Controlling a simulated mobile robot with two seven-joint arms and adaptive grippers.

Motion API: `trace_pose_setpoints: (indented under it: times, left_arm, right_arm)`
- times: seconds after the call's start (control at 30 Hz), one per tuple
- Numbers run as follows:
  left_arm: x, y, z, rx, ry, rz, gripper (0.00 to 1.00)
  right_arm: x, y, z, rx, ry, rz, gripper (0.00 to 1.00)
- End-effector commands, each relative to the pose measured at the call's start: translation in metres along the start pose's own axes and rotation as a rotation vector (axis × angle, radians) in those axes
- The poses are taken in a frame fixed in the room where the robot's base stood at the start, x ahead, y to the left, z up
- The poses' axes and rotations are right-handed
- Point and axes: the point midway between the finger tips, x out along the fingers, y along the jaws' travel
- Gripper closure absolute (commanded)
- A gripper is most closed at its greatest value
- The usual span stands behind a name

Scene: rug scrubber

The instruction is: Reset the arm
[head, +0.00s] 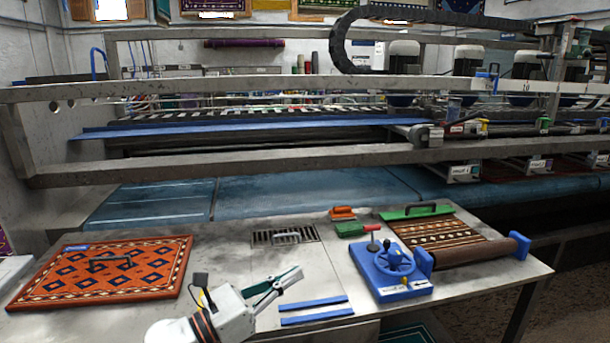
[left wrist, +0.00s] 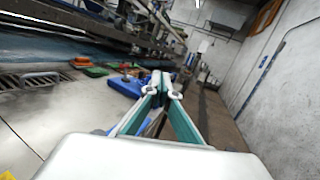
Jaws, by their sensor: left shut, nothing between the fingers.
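My left gripper (head: 296,275) is over the front middle of the metal table, with its arm coming in from the bottom of the head view. Its fingers point up and to the right. In the left wrist view the fingertips (left wrist: 161,84) of the same gripper meet, with nothing between them. It is apart from the blue fixture with a handwheel (head: 392,263), which stands to its right. My right gripper is not in either view.
An orange patterned rug (head: 110,270) lies at the table's left. A grate (head: 284,236) and two blue strips (head: 316,310) lie mid-table. Red and green brushes and a rug on a roller (head: 470,254) are at the right. A metal rail (head: 250,160) and large machine stand behind.

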Motion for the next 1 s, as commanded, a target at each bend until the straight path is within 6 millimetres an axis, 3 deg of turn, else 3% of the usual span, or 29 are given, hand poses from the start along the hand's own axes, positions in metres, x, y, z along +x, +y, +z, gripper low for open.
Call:
trace_pose_setpoints:
  times: [0.03,0.17,0.37,0.6,0.8,0.9,1.0]
  left_arm:
    - [-0.009,0.0,-0.019,-0.179,-0.022,0.041,1.0]
    - [-0.035,0.009,-0.058,-0.62,-0.092,0.156,1.0]
    - [-0.096,0.023,-0.137,-1.282,-0.233,0.373,1.0]
    - [-0.201,0.015,-0.253,-2.008,-0.502,0.69,1.0]
    - [-0.292,-0.021,-0.332,-2.436,-0.793,0.941,1.0]
    - [-0.324,-0.038,-0.356,-2.559,-0.915,1.028,1.0]
    - [-0.343,-0.05,-0.369,-2.631,-1.0,1.08,1.0]
  right_arm:
    - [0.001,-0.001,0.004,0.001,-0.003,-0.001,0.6]
    - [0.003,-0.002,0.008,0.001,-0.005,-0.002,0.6]
    - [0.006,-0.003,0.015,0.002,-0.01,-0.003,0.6]
    - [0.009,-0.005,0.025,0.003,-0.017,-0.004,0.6]
    - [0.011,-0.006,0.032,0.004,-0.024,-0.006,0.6]
    - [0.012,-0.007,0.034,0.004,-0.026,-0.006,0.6]
    - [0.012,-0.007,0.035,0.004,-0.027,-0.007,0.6]
